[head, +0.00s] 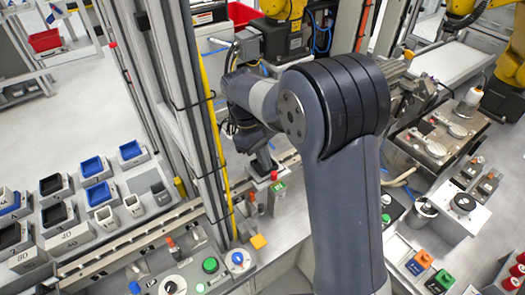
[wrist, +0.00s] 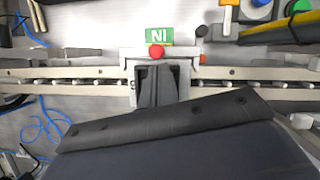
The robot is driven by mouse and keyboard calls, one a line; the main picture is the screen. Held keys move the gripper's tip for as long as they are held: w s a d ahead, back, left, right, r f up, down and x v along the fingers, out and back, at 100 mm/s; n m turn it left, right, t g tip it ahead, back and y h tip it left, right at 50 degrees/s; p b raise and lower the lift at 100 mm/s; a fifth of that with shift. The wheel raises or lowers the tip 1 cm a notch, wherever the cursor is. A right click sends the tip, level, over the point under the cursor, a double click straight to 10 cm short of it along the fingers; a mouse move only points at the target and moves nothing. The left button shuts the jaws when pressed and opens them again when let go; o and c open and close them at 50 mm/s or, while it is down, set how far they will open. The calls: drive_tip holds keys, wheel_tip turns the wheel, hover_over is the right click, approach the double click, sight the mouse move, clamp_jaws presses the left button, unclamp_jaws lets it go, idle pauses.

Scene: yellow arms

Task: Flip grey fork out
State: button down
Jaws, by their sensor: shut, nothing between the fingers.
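My gripper (head: 264,170) points down at the rail, beside a red knob (head: 275,175) with a green label below it. In the wrist view its dark grey fingers (wrist: 157,72) are together and empty. They reach close to the red knob (wrist: 156,50) and a pale grey bracket (wrist: 127,58) that spans the rail. The green label (wrist: 159,35) lies just beyond the knob. I cannot tell for certain which part is the grey fork, or whether the fingers touch it. The dark bar and body low in the wrist view hide what lies under them.
The rail (wrist: 85,82) runs across the wrist view. A yellow pole (head: 212,130) stands left of my arm. Grey bins with blue inserts (head: 98,194) are further left.

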drive_tip(key=shift+s+d, duration=0.4)
drive_tip(key=shift+s, duration=0.2)
drive_tip(key=shift+s+d, duration=0.4)
drive_tip(key=shift+s, duration=0.2)
drive_tip(key=shift+r, duration=0.1)
